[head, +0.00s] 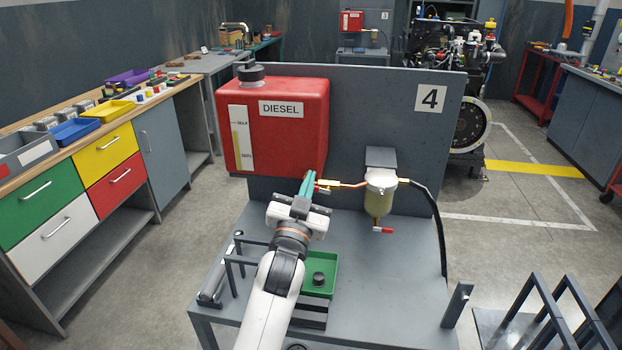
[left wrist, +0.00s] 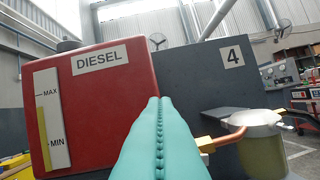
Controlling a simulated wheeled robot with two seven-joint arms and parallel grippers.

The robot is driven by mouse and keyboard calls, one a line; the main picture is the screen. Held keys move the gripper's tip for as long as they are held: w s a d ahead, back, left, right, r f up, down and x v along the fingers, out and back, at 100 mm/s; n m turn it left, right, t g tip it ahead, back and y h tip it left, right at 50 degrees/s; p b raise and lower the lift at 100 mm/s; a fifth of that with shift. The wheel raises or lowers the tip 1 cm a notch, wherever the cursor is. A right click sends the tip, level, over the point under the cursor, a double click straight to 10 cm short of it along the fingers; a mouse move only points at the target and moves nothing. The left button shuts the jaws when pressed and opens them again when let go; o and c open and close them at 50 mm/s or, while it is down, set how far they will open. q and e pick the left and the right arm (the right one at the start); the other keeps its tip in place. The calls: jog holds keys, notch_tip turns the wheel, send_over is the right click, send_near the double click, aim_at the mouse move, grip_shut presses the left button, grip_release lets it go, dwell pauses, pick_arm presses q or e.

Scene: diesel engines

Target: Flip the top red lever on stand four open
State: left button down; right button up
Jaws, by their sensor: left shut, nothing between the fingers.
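Stand four (head: 400,110) carries a number 4 plate, a red diesel tank (head: 275,120) and a filter bowl (head: 380,195). A copper pipe (head: 348,184) runs from brass fittings (head: 325,184) beside the tank to the filter. My left gripper (head: 309,178), with teal fingers, is shut and empty. Its tips are in front of the tank's lower right edge, close to those fittings. The top red lever is not clearly visible there; the fingers hide part of that area. A lower red lever (head: 383,230) sits under the bowl. In the left wrist view the fingers (left wrist: 158,105) cover the pipe's tank end.
A green tray (head: 331,267) with a dark round part lies on the stand's shelf beneath my arm. A black hose (head: 437,225) hangs on the right. The shelf right of my arm is mostly clear. A drawer bench (head: 85,190) stands at left.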

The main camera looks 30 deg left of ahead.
pick_arm(q)
jog(key=b+v, duration=0.1)
jog(key=v, duration=0.5)
jog(key=shift+s+f, duration=0.35)
